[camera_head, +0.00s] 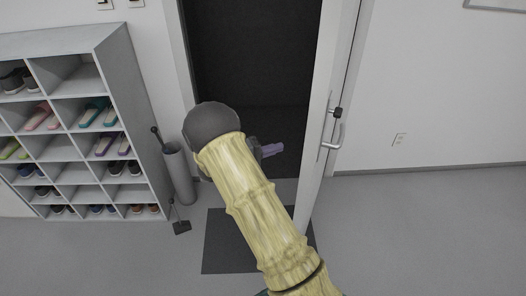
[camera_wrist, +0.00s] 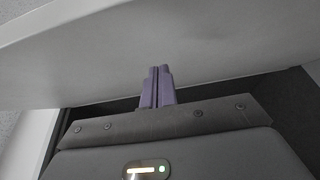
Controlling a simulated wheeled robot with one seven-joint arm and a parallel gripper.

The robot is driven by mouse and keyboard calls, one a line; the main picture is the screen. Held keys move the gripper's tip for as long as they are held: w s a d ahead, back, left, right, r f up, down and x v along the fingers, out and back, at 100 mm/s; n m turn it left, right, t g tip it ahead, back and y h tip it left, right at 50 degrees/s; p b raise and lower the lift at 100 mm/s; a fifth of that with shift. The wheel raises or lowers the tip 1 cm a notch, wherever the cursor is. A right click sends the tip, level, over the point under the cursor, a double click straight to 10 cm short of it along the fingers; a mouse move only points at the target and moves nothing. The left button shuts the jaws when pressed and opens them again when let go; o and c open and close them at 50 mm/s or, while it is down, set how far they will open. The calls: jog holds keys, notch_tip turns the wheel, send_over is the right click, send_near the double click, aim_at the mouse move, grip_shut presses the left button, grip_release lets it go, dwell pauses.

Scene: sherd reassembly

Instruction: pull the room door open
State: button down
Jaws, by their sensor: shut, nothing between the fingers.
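The white room door (camera_head: 328,75) stands part open at the right side of a dark doorway (camera_head: 250,60). Its metal handle (camera_head: 334,140) is on the face turned to the right, with a small dark lock piece above it. My gripper (camera_head: 278,149) is in front of the dark opening, left of the door, with its purple fingers pointing right toward the door. In the wrist view the fingers (camera_wrist: 157,72) are together and empty, in front of a broad pale surface that looks like the door. I cannot tell whether they touch it.
A grey shoe rack (camera_head: 118,60) with several pairs of shoes stands at the left. A grey cylindrical bin (camera_head: 180,175) and a small long-handled dark tool (camera_head: 181,227) are beside it. A dark mat (camera_head: 225,245) lies before the doorway. The floor at the right is clear.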

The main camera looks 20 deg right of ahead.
jog(key=s+d, duration=0.2)
jog(key=d, duration=0.4)
jog(key=shift+s+p, duration=0.15)
jog(key=shift+p, duration=0.25)
jog(key=shift+d, duration=0.15)
